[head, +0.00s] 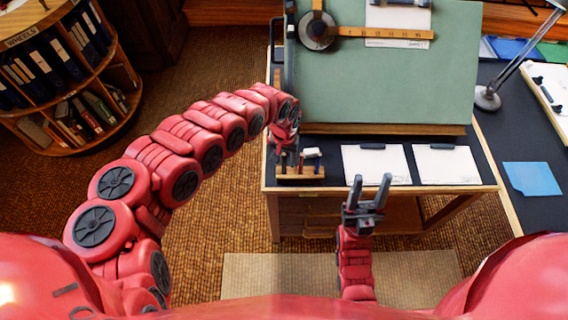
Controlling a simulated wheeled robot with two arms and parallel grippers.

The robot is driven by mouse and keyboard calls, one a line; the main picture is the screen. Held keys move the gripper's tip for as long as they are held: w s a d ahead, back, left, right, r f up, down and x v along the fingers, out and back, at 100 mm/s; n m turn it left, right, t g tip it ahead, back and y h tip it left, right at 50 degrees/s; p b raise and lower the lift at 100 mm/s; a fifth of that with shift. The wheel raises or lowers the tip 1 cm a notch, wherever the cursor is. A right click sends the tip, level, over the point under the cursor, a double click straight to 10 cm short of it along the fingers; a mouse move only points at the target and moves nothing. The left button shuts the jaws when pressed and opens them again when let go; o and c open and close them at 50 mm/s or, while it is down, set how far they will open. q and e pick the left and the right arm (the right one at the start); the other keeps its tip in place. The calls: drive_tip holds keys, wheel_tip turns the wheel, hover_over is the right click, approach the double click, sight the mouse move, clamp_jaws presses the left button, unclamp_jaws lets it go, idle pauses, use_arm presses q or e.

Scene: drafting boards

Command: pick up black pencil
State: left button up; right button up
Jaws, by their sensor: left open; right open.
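A small wooden holder (301,174) stands at the left front of the drafting desk, with several thin upright items in it and a white piece at its top. Some of these items are dark, but they are too small to tell which is the black pencil. My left gripper (281,150) is just above and behind the holder's left end, pointing down. It is open, and its fingers are partly lost among the upright items. I cannot tell whether it touches any. My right gripper (370,184) is open and empty, in front of the desk's front edge, pointing toward the papers.
Two white sheets (376,166) (446,166) with dark clips lie right of the holder. A tilted green drafting board (385,85) rises behind. A side desk at right holds a lamp (487,97) and a blue sheet (532,178). A round bookshelf (75,125) stands far left.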

sight(284, 166)
use_arm(q)
drive_tip(key=shift+d+f, duration=0.15)
drive_tip(key=shift+f, duration=0.8)
drive_tip(key=shift+a+f, duration=0.2)
drive_tip(key=shift+f, duration=0.25)
clamp_jaws()
